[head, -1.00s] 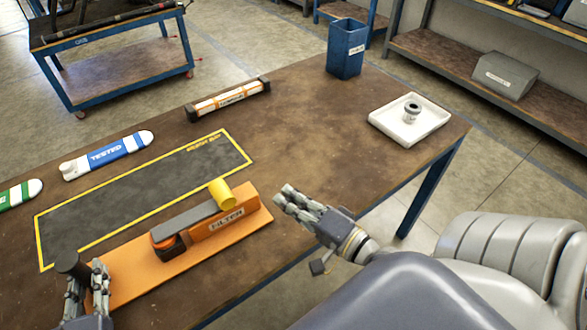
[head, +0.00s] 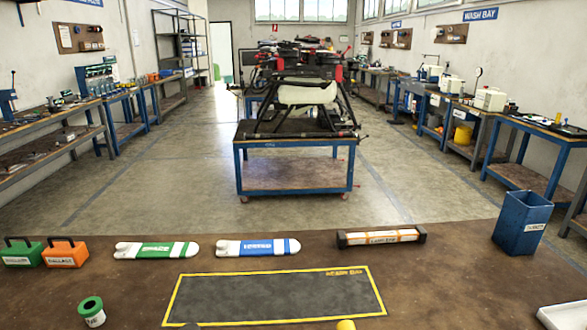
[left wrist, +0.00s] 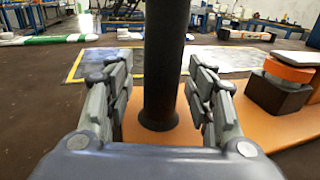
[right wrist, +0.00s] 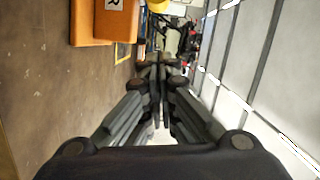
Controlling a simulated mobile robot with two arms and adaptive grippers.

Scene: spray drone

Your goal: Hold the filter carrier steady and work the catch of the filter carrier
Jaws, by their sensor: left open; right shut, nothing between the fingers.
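The filter carrier's orange base (left wrist: 135,131) shows in the left wrist view, with a black upright post (left wrist: 163,75) rising from it. My left gripper (left wrist: 163,85) is open, with its fingers on either side of the post. To the right stands a dark block (left wrist: 275,95) with an orange collar (left wrist: 288,71). In the right wrist view the carrier's orange part (right wrist: 90,25) and yellow end (right wrist: 158,5) show at the top. My right gripper (right wrist: 160,68) is shut and empty, apart from the carrier. In the head view only the yellow end (head: 346,325) shows at the bottom edge; both grippers are out of that view.
A yellow-bordered dark mat (head: 275,296) lies on the brown bench (head: 440,270). Behind it lie a green-and-white piece (head: 156,249), a blue-and-white piece (head: 258,247) and an orange-labelled bar (head: 381,236). A blue bin (head: 522,222) and white tray (head: 565,315) stand right.

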